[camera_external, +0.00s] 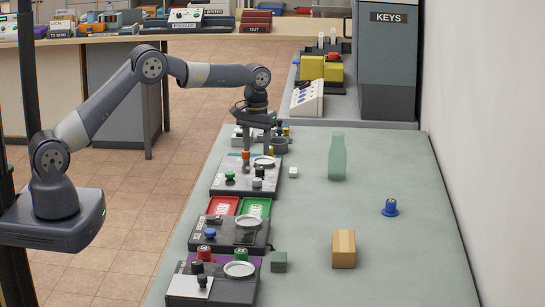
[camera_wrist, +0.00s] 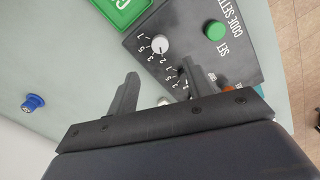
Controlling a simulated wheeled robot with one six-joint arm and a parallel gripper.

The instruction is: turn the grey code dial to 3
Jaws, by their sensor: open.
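The dark code-setting panel (camera_wrist: 226,72) carries a round green SET button (camera_wrist: 215,31) and a pale knob (camera_wrist: 160,44) with a number scale around it. A second number scale lies beside my right finger, which hides most of whatever is at its centre. I cannot tell which knob is the grey code dial, nor read its setting. My gripper (camera_wrist: 160,72) is open and empty, with its fingers pointing at the panel. In the external view my gripper (camera_external: 257,144) hangs over the far end of that panel (camera_external: 229,188).
Nearer panels (camera_external: 220,288) line the table's left edge. A green bottle (camera_external: 337,158), a blue knobbed piece (camera_external: 390,208) and a wooden block (camera_external: 344,249) stand to the right. The table's right middle is mostly clear.

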